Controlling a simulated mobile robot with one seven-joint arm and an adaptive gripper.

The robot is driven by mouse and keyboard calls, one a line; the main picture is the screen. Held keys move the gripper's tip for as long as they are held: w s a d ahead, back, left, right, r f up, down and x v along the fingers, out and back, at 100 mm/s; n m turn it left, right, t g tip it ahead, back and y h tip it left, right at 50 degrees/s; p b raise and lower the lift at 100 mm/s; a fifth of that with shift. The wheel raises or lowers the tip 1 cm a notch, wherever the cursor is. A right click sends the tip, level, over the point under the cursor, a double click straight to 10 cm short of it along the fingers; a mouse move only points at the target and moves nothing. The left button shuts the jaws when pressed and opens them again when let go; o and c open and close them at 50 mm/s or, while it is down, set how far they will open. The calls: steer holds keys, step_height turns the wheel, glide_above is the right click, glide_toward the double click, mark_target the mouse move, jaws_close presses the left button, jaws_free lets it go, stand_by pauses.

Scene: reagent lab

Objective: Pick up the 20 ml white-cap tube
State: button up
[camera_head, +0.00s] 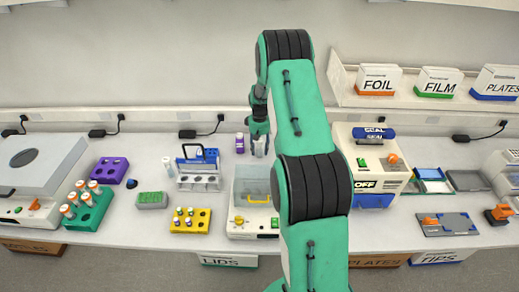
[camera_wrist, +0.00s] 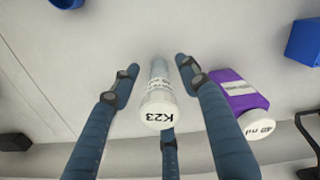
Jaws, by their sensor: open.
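A slim tube with a white cap marked K23 (camera_wrist: 158,105) stands between my gripper's fingers in the wrist view. Small print on its side is too blurred to read. My gripper (camera_wrist: 156,68) is open, with blue fingers on both sides of the tube and a third finger below it in the picture. I cannot tell whether any finger touches it. In the head view, my gripper (camera_head: 259,130) is at the back of the bench, partly hidden by my arm, with the tube (camera_head: 259,148) just below it.
A purple bottle with a white cap (camera_wrist: 240,92) stands close beside the right finger; it also shows in the head view (camera_head: 240,143).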

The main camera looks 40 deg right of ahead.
steer(key=shift+f, duration=0.35)
steer(key=shift+c, duration=0.3)
steer(key=c, duration=0.8)
